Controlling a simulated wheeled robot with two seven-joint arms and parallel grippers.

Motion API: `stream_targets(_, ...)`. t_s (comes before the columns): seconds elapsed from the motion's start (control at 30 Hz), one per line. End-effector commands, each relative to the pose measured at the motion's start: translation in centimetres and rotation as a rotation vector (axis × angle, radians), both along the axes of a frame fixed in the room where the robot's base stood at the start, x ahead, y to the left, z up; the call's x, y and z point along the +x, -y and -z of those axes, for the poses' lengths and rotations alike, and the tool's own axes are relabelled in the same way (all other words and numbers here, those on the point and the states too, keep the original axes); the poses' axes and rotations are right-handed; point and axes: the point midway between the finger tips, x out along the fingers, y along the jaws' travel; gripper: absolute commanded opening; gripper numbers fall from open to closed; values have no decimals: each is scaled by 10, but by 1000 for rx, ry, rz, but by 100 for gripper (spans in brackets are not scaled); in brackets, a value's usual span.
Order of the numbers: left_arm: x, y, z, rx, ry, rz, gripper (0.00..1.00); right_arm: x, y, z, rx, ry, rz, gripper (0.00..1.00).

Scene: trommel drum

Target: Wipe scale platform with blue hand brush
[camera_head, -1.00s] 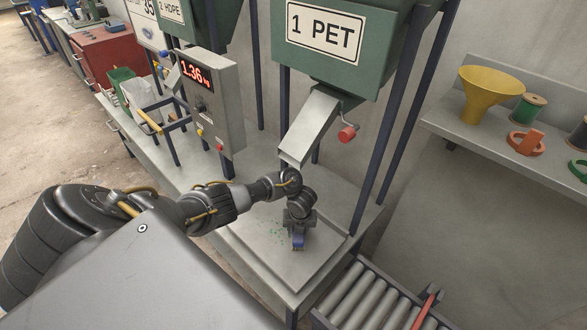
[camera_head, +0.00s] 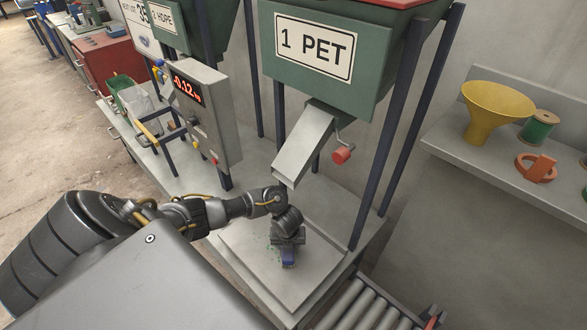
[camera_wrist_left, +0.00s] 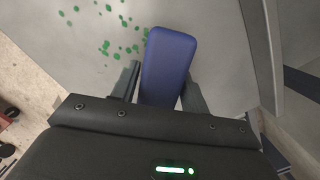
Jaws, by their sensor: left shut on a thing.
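The blue hand brush (camera_head: 288,257) is held in my left gripper (camera_head: 288,246) over the scale platform (camera_head: 311,271). In the left wrist view the brush (camera_wrist_left: 168,60) shows its blue back between the two fingers of the left gripper (camera_wrist_left: 163,88). Green flakes (camera_wrist_left: 115,42) lie scattered on the platform to the left of the brush. In the head view most of the flakes are hidden by my gripper. Whether the bristles touch the platform is hidden. The scale display (camera_head: 187,90) shows red digits that read about -0.12. My right gripper is not in view.
A grey chute (camera_head: 304,144) under the green "1 PET" hopper (camera_head: 318,50) hangs just above and behind my wrist, with a red-knobbed crank (camera_head: 342,155). Dark posts (camera_head: 370,190) flank the platform. A roller conveyor (camera_head: 352,309) lies in front. A shelf with a yellow funnel (camera_head: 492,108) is at right.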

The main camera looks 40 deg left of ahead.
Motion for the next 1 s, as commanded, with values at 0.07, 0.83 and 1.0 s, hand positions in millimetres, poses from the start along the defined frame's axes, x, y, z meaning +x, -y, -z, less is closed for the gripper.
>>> stream_targets(0.07,-9,-1,0,0,-3,1,27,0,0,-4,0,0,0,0)
stream_targets(0.83,-52,-1,6,-2,-7,7,27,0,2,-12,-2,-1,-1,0)
stream_targets(1.0,-55,-1,7,-2,-7,7,27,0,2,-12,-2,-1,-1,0)
